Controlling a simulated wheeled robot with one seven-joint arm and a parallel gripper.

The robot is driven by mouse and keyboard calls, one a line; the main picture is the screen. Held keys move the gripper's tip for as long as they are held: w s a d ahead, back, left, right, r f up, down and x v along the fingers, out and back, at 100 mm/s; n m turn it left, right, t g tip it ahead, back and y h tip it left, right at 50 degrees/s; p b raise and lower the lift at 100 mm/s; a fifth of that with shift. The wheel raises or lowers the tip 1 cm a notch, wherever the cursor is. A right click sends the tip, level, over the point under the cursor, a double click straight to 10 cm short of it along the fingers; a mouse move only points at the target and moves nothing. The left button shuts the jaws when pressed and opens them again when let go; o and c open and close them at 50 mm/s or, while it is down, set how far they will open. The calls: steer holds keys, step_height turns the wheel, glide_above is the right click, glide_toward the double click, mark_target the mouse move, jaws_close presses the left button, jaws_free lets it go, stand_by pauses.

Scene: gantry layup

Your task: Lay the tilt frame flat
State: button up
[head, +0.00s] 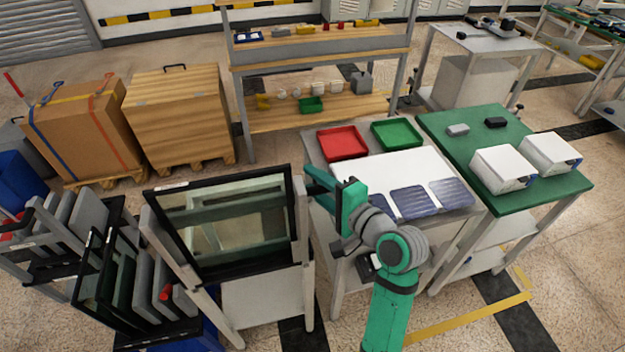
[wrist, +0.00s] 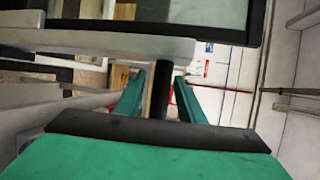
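The tilt frame (head: 183,268) is a black-rimmed frame with a clear glass pane, standing steeply tilted on a pale grey stand (head: 308,290) in the head view. Its black rim also shows at the top of the wrist view (wrist: 257,25), beside a pale rail (wrist: 100,43). My gripper (head: 312,180) is at the upper right side of the frame. In the wrist view my green fingers (wrist: 158,92) stand either side of a dark bar (wrist: 160,88), with gaps visible beside it. The fingertips' contact with the bar cannot be made out.
Right of the frame, a table holds a red tray (head: 342,143), a green tray (head: 396,134) and dark blue panels (head: 408,202). A green-topped bench (head: 470,125) carries white boxes. Racks of panels (head: 120,275) stand close on the left. Wooden crates (head: 178,115) stand behind.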

steer(key=shift+w+a, duration=0.35)
jaws_close()
steer(key=shift+w, duration=0.1)
